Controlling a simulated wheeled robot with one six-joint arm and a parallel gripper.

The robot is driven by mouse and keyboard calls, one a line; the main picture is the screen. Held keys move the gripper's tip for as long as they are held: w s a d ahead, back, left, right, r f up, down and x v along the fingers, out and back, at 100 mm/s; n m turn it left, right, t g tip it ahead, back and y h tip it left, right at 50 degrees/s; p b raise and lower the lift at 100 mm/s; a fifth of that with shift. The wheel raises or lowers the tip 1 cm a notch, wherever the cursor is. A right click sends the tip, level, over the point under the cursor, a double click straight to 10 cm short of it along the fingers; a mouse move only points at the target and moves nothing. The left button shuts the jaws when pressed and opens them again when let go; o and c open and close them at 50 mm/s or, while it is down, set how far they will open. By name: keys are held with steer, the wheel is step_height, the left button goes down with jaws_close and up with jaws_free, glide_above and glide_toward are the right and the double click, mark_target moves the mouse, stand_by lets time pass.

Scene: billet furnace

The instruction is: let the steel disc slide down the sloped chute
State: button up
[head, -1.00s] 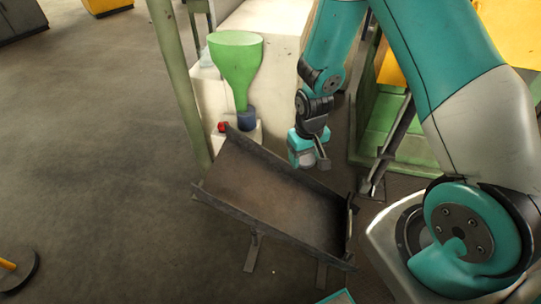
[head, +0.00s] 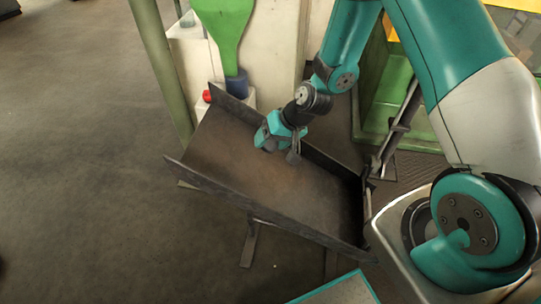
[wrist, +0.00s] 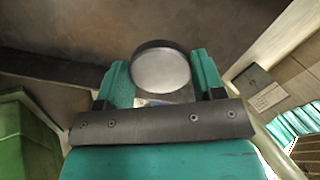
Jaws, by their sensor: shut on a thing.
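The sloped chute (head: 215,152) is a dark brown metal trough with raised side walls, standing on legs in the middle of the head view. My gripper (head: 268,145) is over the upper part of the chute, near its far side wall. In the wrist view the steel disc (wrist: 161,73), a round grey piece with a dark rim, sits between the two teal fingers, and my gripper is shut on it. The chute's brown surface (wrist: 90,28) shows beyond the disc. Whether the disc touches the chute I cannot tell. The disc is not clearly seen in the head view.
A green funnel (head: 226,30) stands behind the chute, with a red button (head: 207,96) near it. A pale green post (head: 160,70) rises at the chute's left. Green machinery (head: 385,85) stands at the back right.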

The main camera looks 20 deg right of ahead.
mark_target(248, 162)
steer(key=shift+b+x, duration=0.4)
steer(key=shift+x, duration=0.4)
steer(key=shift+b+x, duration=2.6)
steer(key=shift+x, duration=1.3)
steer(key=shift+w+r, duration=0.1)
steer(key=o, duration=1.2)
steer(key=shift+o, duration=0.2)
